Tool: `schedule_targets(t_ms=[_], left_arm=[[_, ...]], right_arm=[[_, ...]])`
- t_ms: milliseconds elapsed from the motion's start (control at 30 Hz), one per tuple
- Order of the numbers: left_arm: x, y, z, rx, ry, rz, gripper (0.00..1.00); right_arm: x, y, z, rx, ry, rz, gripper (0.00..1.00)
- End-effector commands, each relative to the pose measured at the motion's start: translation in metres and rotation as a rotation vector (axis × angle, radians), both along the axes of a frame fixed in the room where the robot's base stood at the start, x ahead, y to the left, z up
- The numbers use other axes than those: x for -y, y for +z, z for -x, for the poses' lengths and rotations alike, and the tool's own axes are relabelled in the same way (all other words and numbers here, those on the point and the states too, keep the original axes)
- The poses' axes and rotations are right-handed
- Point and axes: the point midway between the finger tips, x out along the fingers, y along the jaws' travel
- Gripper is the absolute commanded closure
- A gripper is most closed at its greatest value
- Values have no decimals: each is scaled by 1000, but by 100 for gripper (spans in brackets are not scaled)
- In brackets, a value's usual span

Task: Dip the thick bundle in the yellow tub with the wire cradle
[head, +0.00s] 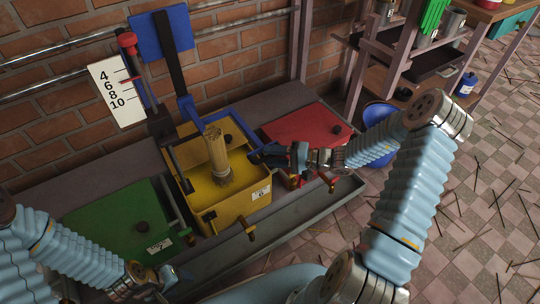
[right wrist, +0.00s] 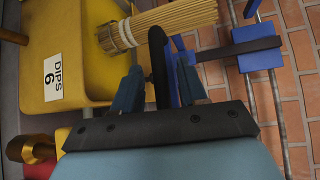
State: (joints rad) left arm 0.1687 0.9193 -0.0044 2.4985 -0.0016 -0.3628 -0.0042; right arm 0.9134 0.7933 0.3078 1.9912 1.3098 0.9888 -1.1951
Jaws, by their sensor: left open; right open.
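The yellow tub (head: 262,200) stands between a green and a red one, with a label on its front. The label reads "DIPS 6" in the right wrist view (right wrist: 54,79). The thick bundle (head: 216,150) of tan sticks stands upright in the tub; its darker lower end (right wrist: 117,37) shows in the right wrist view. I cannot make out the wire cradle clearly. My right gripper (head: 256,155) is open beside the bundle, at its right. A black curved bar (right wrist: 158,65) shows between its fingers, which are apart from it. My left gripper (head: 172,277) is open and empty, low near the green tub.
The green-lidded tub (head: 110,222) is at left, the red-lidded tub (head: 300,128) at right. A numbered board (head: 112,88) leans by the brick wall.

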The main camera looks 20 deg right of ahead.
Motion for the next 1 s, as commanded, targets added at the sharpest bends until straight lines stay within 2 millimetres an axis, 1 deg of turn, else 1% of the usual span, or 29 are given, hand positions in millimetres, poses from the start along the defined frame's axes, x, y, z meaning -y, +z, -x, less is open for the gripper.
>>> schedule_targets(t_ms=[33,133,400,433,467,600,700,1000], left_arm=[[0,0,0,0,0,0,39],[0,0,0,0,0,0,39],[0,0,0,0,0,0,39],[0,0,0,0,0,0,39],[0,0,0,0,0,0,39],[0,0,0,0,0,0,39],[0,0,0,0,0,0,39],[0,1,0,0,0,0,39]], right_arm=[[-4,0,-3,1,2,0,58],[-9,-2,-6,0,0,1,58],[-10,-2,-8,-1,0,1,58],[-10,-2,-8,-1,0,1,60],[-10,-2,-8,0,0,1,64],[-10,-2,-7,0,0,1,86],[-10,-2,-7,-1,0,1,100],[-10,-1,-7,-1,0,1,100]])
